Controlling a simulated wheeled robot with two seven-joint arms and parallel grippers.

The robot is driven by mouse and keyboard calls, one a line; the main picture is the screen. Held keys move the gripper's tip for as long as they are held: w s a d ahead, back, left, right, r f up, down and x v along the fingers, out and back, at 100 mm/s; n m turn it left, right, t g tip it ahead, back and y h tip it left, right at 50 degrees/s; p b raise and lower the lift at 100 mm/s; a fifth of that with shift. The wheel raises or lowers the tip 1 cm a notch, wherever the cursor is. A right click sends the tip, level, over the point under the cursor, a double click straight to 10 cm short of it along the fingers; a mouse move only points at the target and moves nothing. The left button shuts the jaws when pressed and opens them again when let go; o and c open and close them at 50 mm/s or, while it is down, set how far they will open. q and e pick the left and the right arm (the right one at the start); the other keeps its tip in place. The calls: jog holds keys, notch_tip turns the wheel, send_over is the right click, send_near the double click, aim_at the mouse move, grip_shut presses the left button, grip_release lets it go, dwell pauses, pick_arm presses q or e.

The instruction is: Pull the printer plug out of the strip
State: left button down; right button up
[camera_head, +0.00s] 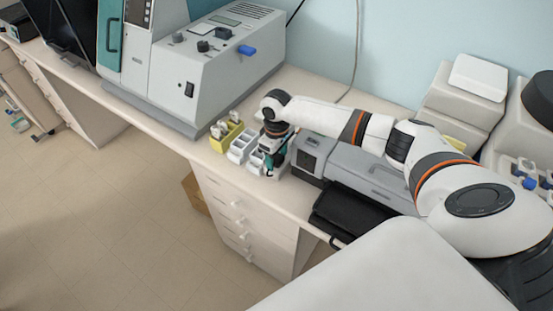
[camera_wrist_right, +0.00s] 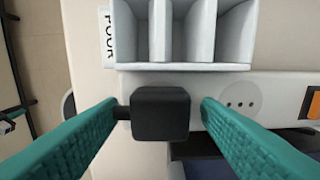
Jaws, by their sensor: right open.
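A black, blocky plug (camera_wrist_right: 160,116) sits on the white power strip (camera_wrist_right: 281,88) in the right wrist view, with a short black cord stub at its left side. My right gripper (camera_wrist_right: 156,106) is open, with one teal finger on each side of the plug. The left finger is close to the cord stub; I cannot tell whether it touches. A gap shows between the plug and the right finger. In the head view my right gripper (camera_head: 273,158) points down at the bench's front edge, and the plug and strip cannot be made out. My left gripper is not in view.
A white slotted rack (camera_wrist_right: 184,66) labelled FOUR stands just beyond the strip. An empty socket (camera_wrist_right: 241,97) and an orange switch (camera_wrist_right: 314,104) are to the right. A yellow rack (camera_head: 226,134) and a grey printer-like machine (camera_head: 350,165) flank the gripper in the head view.

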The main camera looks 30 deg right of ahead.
aim_at(277, 157)
jog(key=shift+p, duration=0.5)
grip_shut()
jog(key=shift+r+p, duration=2.05)
jog(key=shift+p, duration=0.35)
jog(key=shift+r+p, duration=0.6)
jog(key=shift+r, duration=0.35)
